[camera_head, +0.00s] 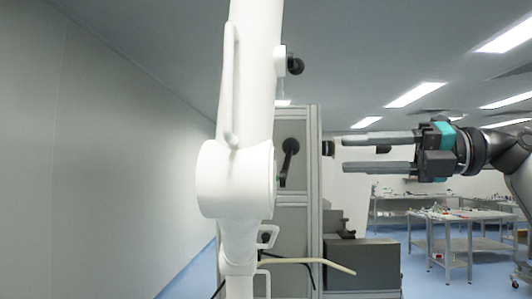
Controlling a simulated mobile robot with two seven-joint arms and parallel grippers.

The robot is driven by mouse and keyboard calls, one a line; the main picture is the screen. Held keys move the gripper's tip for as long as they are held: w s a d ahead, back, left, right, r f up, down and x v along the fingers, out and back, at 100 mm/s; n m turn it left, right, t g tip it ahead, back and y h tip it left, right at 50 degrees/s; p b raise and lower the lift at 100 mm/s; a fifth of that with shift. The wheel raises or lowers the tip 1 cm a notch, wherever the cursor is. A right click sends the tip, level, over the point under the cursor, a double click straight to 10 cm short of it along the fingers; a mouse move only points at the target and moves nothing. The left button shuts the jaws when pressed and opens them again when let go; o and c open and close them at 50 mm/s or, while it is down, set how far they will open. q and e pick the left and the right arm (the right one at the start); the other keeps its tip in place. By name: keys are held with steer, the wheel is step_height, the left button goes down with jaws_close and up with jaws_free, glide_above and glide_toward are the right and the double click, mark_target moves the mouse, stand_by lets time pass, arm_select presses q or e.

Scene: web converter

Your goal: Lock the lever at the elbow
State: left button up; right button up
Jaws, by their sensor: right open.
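A large white jointed arm (253,75) stands upright in the foreground, with its rounded elbow (235,180) near the middle of the picture. A black lever (289,152) with a round knob at its top shows at the right side of the elbow, tilted slightly from upright. Its lower end meets the elbow's edge; whether it is locked I cannot tell. My right gripper (344,152) comes in from the right, its two grey fingers pointing left, open and empty. The fingertips are right of the lever, apart from it in the picture. My left gripper is not in view.
A black knob (296,66) sticks out higher on the white arm. A grey cabinet (311,200) stands behind the elbow, with a dark grey box (362,262) beside it. Work tables (470,215) stand at the back right. A plain wall (100,150) is on the left.

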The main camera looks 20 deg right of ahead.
mark_target(292, 154)
steer(key=p+x, duration=0.3)
steer(key=x, duration=1)
steer(key=shift+p, duration=0.4)
steer(key=shift+w+a, duration=0.45)
steer(key=shift+a, duration=0.1)
steer(key=shift+c, duration=0.3)
steer(key=shift+f, duration=0.1)
jaws_close()
